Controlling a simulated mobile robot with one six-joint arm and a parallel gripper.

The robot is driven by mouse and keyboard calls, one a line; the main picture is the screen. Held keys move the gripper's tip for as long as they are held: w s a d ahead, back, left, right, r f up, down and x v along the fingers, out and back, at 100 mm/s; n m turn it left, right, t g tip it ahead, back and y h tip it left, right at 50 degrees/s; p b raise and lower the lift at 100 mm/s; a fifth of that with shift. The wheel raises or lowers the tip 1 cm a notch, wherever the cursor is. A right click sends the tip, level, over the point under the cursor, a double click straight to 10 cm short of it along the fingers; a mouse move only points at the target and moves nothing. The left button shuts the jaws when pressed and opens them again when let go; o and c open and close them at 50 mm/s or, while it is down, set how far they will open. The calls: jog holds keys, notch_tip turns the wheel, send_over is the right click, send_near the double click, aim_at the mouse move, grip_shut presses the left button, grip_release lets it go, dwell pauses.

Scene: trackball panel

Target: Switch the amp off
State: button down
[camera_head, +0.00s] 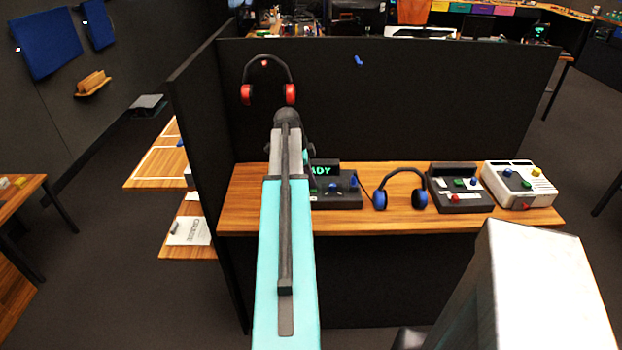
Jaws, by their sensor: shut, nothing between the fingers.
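Several devices stand on the wooden desk, and no readable label shows which is the amp. A dark console (340,203) with blue knobs stands behind my arm. Its raised display (325,170) shows green letters ending in "ADY"; its left part is hidden. A dark box (468,203) with green and red buttons is to the right. A white box (545,193) with coloured knobs and a red button is at the far right. My teal arm reaches up in front of the desk's left part. My gripper is hidden behind it, so its contact with the console cannot be seen.
Blue-cupped headphones (401,174) stand between the two dark devices. Red-cupped headphones (290,94) hang on the dark partition (430,100) behind. A pale block (545,290) fills the lower right foreground.

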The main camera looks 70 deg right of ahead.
aim_at(310, 189)
jog(key=shift+s+a+f, duration=0.15)
jog(key=shift+a+f, duration=0.25)
jog(key=shift+a, duration=0.05)
jog(key=shift+r+p, duration=1.25)
jog(key=shift+r, duration=1.1)
jog(key=shift+w+d+r+b, duration=0.1)
jog(key=shift+r+b, duration=0.1)
jog(key=shift+r, duration=0.15)
jog(key=shift+w+r+b, duration=0.1)
jog(key=shift+r+b, duration=0.05)
jog(key=shift+r, duration=0.15)
jog(key=d+b+v, duration=0.1)
jog(key=b+v, duration=0.1)
jog(key=v, duration=0.6)
jog(key=shift+w+a+r, duration=0.2)
jog(key=shift+w+r, duration=0.05)
jog(key=shift+r, duration=0.15)
jog(key=shift+a+r+p, duration=0.2)
jog(key=shift+p, duration=0.65)
jog(key=shift+w+f, duration=0.2)
